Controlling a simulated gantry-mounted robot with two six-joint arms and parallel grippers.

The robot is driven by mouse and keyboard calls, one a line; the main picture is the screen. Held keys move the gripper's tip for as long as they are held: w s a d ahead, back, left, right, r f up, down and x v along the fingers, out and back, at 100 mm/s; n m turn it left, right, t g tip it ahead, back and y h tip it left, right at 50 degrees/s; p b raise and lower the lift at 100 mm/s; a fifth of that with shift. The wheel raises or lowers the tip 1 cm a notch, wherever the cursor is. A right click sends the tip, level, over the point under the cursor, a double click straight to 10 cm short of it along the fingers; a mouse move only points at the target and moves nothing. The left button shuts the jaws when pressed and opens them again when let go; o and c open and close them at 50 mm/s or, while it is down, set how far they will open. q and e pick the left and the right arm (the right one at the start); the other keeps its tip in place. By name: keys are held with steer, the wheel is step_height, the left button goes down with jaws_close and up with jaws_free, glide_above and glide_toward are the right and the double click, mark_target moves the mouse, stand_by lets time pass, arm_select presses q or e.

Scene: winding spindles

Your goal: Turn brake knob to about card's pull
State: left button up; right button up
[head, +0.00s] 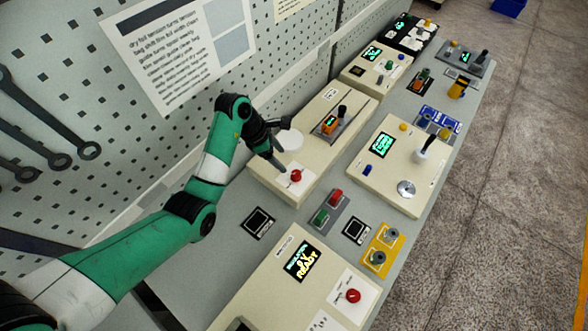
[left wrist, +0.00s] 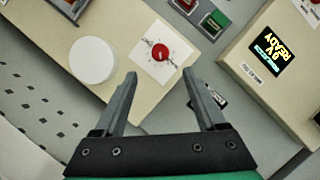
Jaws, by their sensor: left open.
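A red knob (head: 296,175) sits on a white marked plate on a long cream box; it also shows in the left wrist view (left wrist: 159,53). A second red knob (head: 353,296) is on the nearest cream box. I cannot tell which is labelled as the brake. My left gripper (head: 279,163) is above the first knob's plate; in the left wrist view its open, empty fingers (left wrist: 161,82) are spread just short of that knob, apart from it. A printed card (head: 181,50) hangs on the pegboard; its small text is blurred. My right gripper is not in view.
A white disc (head: 290,139) lies beside the first knob. The near box has a lit READY display (head: 303,261). A grey block with red and green buttons (head: 328,209) and a yellow block (head: 382,250) stand nearby. Several more panels line the bench. Wrenches (head: 40,125) hang at left.

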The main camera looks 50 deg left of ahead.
mark_target(296, 173)
arm_select(q)
steer(key=b+x, duration=0.3)
steer(key=x, duration=0.8)
steer(key=shift+d, duration=0.1)
jaws_close()
